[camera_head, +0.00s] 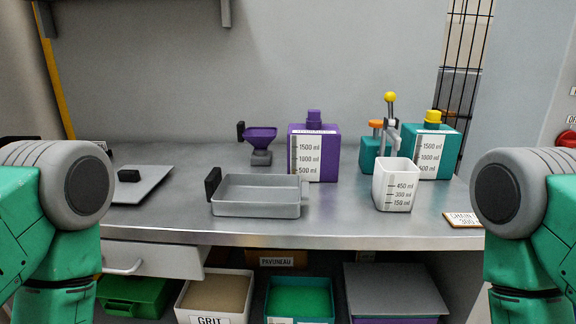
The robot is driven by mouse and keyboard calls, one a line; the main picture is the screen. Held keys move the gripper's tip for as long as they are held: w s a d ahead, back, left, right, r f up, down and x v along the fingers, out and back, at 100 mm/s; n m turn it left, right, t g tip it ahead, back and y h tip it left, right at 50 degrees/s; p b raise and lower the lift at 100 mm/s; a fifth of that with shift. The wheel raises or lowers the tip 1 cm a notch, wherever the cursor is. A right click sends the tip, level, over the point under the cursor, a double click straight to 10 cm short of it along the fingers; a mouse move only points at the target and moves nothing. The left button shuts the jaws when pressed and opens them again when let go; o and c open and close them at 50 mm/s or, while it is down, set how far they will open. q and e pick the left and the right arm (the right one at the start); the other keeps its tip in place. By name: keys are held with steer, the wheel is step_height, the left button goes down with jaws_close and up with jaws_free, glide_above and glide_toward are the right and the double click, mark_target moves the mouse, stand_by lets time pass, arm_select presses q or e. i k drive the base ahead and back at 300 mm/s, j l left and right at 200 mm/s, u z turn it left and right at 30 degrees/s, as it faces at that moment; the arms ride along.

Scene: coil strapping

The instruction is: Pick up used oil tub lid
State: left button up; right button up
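A flat grey lid (150,188) with a black block-shaped knob (129,175) lies on the left part of the steel worktop. Its left side is partly hidden behind my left arm. A shallow grey rectangular tub (258,209) with a black handle on its left stands open at the middle front of the worktop. No label on either one names used oil. My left arm shows at the left edge and my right arm at the right edge, but neither gripper is in view.
On the worktop (340,226) stand a purple funnel (261,138), a purple bottle (314,150), a teal bottle (431,150), a hand pump (391,125) and a white measuring cup (392,190). Below are an ajar drawer (160,259), a grit bin (210,319) and a grey-covered bin (393,290).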

mark_target(133, 182)
steer(key=u, duration=1)
steer(key=i+j+u, duration=0.45)
steer(key=i+j, duration=0.2)
